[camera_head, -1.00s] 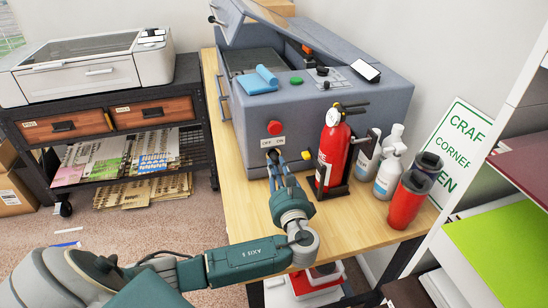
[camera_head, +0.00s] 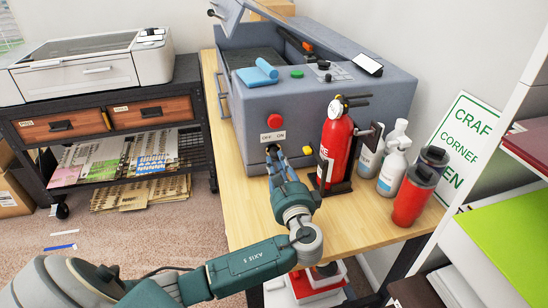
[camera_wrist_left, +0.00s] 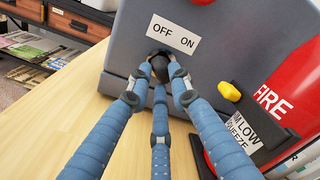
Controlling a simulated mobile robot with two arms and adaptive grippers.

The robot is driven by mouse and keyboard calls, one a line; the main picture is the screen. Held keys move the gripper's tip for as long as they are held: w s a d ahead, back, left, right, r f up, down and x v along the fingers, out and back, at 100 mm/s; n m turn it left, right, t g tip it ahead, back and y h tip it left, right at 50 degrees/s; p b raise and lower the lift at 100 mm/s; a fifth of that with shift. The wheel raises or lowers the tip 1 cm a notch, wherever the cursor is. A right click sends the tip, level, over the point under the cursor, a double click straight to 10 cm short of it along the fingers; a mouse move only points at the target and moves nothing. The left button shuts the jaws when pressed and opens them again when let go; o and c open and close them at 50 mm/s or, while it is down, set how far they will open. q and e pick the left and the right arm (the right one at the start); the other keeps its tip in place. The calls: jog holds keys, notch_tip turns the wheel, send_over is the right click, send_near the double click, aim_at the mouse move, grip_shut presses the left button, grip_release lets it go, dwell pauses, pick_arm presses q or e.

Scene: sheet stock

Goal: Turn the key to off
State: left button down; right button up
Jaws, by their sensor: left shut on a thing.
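The key (camera_wrist_left: 160,67) is a dark knob on the front panel of the grey machine (camera_head: 330,107), just below a white OFF / ON label (camera_wrist_left: 173,38). The label also shows in the head view (camera_head: 272,136), below a red button (camera_head: 272,121). My left gripper (camera_head: 275,151) has its blue fingers closed around the key. In the left wrist view its fingertips (camera_wrist_left: 161,72) meet at the key and partly hide it, so which way the key points cannot be told. My right gripper is not in view.
A red fire extinguisher (camera_head: 335,145) in a black bracket stands close right of my left gripper. A yellow knob (camera_wrist_left: 229,91) sits on the panel nearby. The wooden table (camera_head: 240,225) is clear at left.

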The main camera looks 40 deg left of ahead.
pick_arm(q)
jog(key=shift+n+b, duration=0.45)
jog(key=shift+n, duration=0.15)
jog(key=c, duration=0.9)
grip_release()
jog(key=shift+c, duration=0.2)
jog(key=shift+d, duration=0.1)
jog(key=shift+p+v, duration=0.5)
jog(key=shift+v, duration=0.55)
jog(key=shift+p+v, duration=0.5)
jog(key=shift+v, duration=1.4)
jog(key=shift+r, duration=0.1)
